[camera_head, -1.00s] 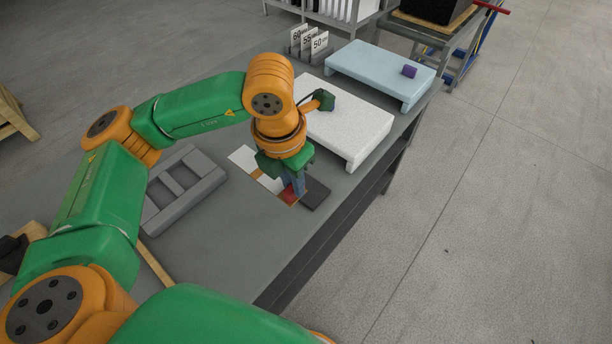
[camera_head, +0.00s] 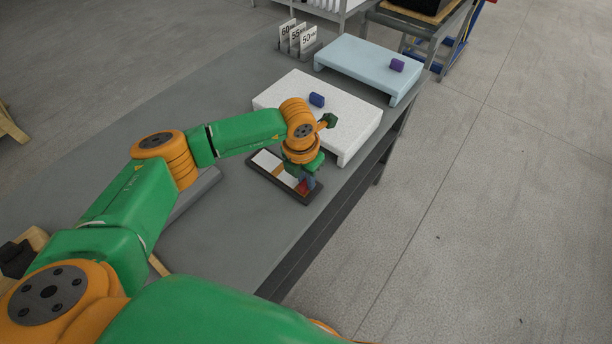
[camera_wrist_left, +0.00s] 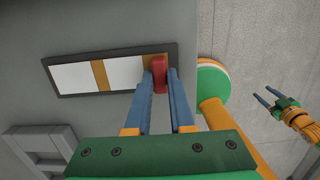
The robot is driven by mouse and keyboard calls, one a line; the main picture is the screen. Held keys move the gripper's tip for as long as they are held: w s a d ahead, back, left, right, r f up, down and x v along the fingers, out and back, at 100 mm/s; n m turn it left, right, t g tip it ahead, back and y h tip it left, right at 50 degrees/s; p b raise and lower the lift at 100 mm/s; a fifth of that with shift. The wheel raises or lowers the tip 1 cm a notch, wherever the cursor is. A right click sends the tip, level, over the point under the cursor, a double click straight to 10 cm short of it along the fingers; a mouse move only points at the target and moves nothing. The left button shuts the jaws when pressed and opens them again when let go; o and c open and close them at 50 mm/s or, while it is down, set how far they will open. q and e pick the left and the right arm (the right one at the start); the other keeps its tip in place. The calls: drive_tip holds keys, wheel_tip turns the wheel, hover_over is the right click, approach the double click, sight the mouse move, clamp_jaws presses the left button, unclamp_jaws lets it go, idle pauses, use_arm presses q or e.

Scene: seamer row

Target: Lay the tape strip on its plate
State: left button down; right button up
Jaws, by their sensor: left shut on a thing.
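The tape strip (camera_head: 268,161), white with a tan band across its middle and a red end tab, lines up over its dark plate (camera_head: 258,171) on the grey bench. In the left wrist view the strip (camera_wrist_left: 80,76) sits inside the plate's dark rim (camera_wrist_left: 85,92). I cannot tell whether it touches the plate fully. My left gripper (camera_head: 305,187) is shut on the strip's red end (camera_wrist_left: 159,76) at the plate's right end. My right gripper (camera_wrist_left: 268,97) shows only in the left wrist view, off to the right, with its fingers apart and empty.
A white speckled platform (camera_head: 345,115) with a blue roll (camera_head: 317,100) stands just behind the plate. A pale blue platform (camera_head: 365,65) holds a purple roll (camera_head: 397,65). Number cards (camera_head: 298,37) stand at the back. A grey slotted block (camera_wrist_left: 38,148) lies nearby on the bench.

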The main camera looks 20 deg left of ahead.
use_arm(q)
drive_tip(key=c, duration=0.8)
unclamp_jaws()
drive_tip(key=shift+r, duration=0.15)
drive_tip(key=r, duration=0.4)
drive_tip(key=s+r+b, duration=0.1)
drive_tip(key=r, duration=0.7)
drive_tip(key=shift+s+a, duration=0.2)
